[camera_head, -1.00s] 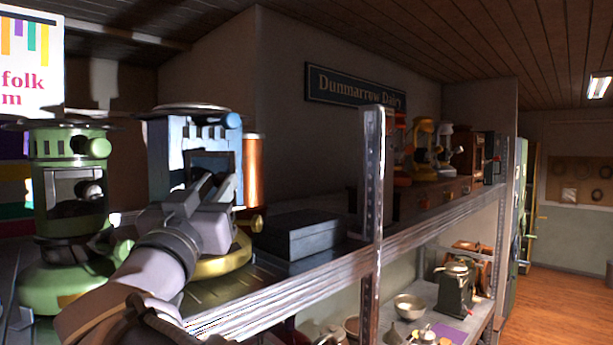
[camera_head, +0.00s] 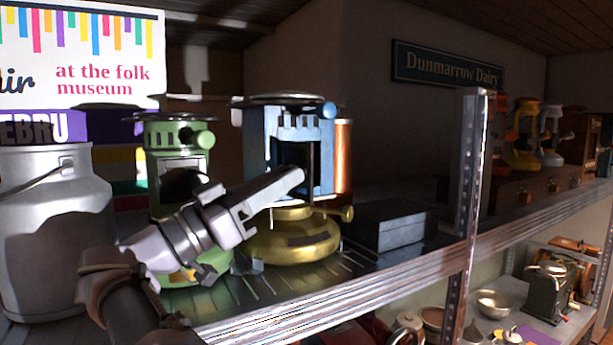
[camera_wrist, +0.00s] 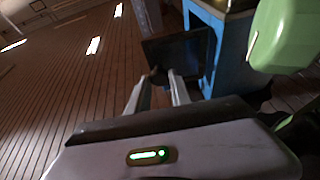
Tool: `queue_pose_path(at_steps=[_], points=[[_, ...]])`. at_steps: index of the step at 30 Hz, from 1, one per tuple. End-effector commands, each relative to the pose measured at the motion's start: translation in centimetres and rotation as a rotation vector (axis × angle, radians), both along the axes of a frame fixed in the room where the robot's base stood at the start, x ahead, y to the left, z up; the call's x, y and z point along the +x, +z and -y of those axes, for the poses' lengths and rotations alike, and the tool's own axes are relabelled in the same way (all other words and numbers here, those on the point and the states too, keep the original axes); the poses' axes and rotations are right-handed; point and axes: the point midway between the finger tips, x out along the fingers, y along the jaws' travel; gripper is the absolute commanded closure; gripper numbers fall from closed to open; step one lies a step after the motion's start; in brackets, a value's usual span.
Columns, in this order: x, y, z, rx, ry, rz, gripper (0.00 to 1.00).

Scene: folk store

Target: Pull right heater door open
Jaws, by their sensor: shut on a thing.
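The right heater, blue with a brass base (camera_head: 293,240), stands on the metal shelf. Its blue body (camera_head: 325,160) has a dark front opening (camera_head: 290,153). In the wrist view, the dark door (camera_wrist: 185,57) stands out at an angle from the blue body (camera_wrist: 236,40), so it is at least partly open. My gripper (camera_head: 298,173) reaches in from the left in front of the heater. In the wrist view my gripper (camera_wrist: 167,76) is shut on the door at its near edge; the exact contact is small and dark.
A green heater (camera_head: 180,140) stands close on the left, partly behind my arm; a green part also shows in the wrist view (camera_wrist: 285,35). A milk can (camera_head: 50,220) is farther left. A dark box (camera_head: 395,228) and a shelf post (camera_head: 470,160) are to the right.

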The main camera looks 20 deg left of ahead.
Motion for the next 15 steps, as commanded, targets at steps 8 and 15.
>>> queue_pose_path(at_steps=[8, 15], points=[[-0.16, 0.41, 0.03, 0.002, -0.011, 0.008, 1.0], [-0.18, 0.48, 0.06, 0.001, -0.01, 0.01, 0.65]])
